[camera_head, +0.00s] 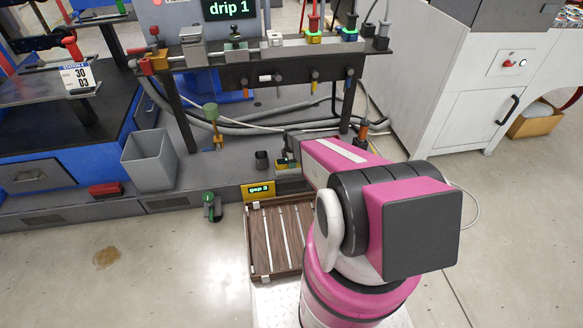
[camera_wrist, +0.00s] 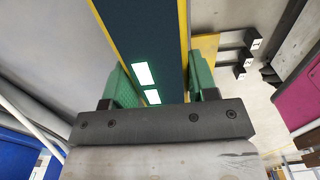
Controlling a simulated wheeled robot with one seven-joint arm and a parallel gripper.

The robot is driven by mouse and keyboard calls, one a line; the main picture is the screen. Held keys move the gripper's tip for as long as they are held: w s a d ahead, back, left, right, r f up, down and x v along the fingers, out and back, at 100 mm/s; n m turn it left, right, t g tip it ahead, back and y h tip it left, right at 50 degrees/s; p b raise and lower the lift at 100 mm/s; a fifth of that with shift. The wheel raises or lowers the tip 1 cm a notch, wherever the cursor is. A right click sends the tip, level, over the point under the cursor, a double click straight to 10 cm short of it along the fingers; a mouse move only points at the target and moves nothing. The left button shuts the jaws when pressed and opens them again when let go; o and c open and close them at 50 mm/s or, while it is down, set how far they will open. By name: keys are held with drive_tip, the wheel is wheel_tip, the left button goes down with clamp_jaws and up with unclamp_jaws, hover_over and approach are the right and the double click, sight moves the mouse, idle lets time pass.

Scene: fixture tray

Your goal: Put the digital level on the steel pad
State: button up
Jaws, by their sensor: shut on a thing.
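The digital level (camera_wrist: 158,35) is a dark blue-green bar with yellow edges and two bright display windows. In the wrist view it runs from the top edge down between the green fingers of my gripper (camera_wrist: 162,88), which is shut on it. In the head view a small green and yellow patch shows at my gripper (camera_head: 286,160), beside the grey ledge under the rack; my pink arm hides much of this area. I cannot pick out the steel pad with certainty in either view.
A slatted wooden tray (camera_head: 262,240) lies in front of the ledge, below a yellow sign (camera_head: 258,191). A grey open bin (camera_head: 149,160) and a red block (camera_head: 106,189) stand to the left. A rack (camera_head: 270,76) with clamps and hanging tools rises behind. A white cabinet (camera_head: 475,100) is at right.

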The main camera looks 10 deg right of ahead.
drive_tip(key=shift+f, duration=2)
drive_tip(key=shift+f, duration=0.15)
drive_tip(key=o, duration=1)
drive_tip(key=shift+o, duration=0.2)
wheel_tip(320, 180, up, 12)
drive_tip(key=shift+s+r, duration=0.2)
drive_tip(key=shift+r, duration=0.15)
drive_tip(key=s+r+m, duration=1.8)
drive_tip(key=s+r, duration=0.3)
drive_tip(key=r, duration=0.3)
drive_tip(key=shift+r, duration=0.4)
